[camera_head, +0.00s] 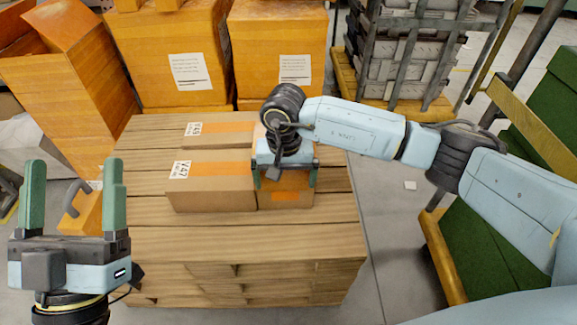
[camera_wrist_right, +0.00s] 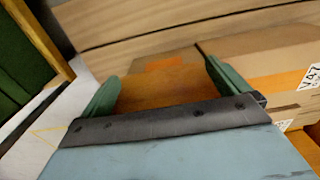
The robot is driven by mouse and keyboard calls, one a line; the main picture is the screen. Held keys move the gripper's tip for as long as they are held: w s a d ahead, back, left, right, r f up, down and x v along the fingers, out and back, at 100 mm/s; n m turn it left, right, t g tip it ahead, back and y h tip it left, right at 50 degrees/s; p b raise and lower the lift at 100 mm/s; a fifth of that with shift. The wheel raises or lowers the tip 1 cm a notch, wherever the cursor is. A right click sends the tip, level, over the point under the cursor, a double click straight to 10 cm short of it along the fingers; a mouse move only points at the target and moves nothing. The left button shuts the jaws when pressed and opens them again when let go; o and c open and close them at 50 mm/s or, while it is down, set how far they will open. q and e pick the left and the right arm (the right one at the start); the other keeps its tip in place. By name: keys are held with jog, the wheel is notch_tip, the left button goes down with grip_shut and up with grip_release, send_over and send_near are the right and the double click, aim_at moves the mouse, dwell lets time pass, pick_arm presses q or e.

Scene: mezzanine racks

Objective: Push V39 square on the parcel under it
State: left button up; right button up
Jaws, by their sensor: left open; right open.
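No label reading V39 is legible in either view. An orange-brown parcel (camera_head: 286,193) sits at the right end of the front row on the wooden stack, mostly hidden by my right gripper. It also shows in the right wrist view (camera_wrist_right: 160,84), between the fingers. My right gripper (camera_head: 285,184) is open, pointing down over this parcel; whether it touches is unclear. The parcel labelled V47 (camera_head: 215,192) stands directly to its left, and another labelled parcel (camera_head: 222,130) lies behind. My left gripper (camera_head: 73,190) is open and empty, fingers up, left of the stack.
The parcels stand on a stack of wooden-looking boards (camera_head: 240,240) with bare room in front. Large orange boxes (camera_head: 180,55) stand behind and left. A caged trolley (camera_head: 410,50) is at back right. A green-decked rack (camera_head: 480,250) stands right, under my right arm.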

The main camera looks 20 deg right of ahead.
pick_arm(q)
jog(key=shift+f+b, duration=0.3)
pick_arm(e)
jog(key=shift+w+d, duration=0.1)
jog(key=shift+w, duration=0.3)
pick_arm(q)
jog(key=shift+r, duration=0.1)
pick_arm(e)
jog(key=shift+s, duration=0.15)
pick_arm(q)
notch_tip(320, 180, down, 8)
jog(key=w+g+y+p, duration=0.3)
jog(key=g+p, duration=0.3)
jog(key=g, duration=0.2)
jog(key=s+a+f+g+y+p, duration=0.2)
jog(key=s+a+f+g, duration=0.3)
jog(key=f, duration=0.6)
jog(key=shift+s+n+g+y+p, duration=0.35)
jog(key=shift+s+g, duration=0.65)
jog(key=shift+g, duration=0.7)
pick_arm(e)
notch_tip(320, 180, up, 13)
jog(key=s, duration=0.2)
jog(key=shift+s+a, duration=0.3)
jog(key=shift+a, duration=0.1)
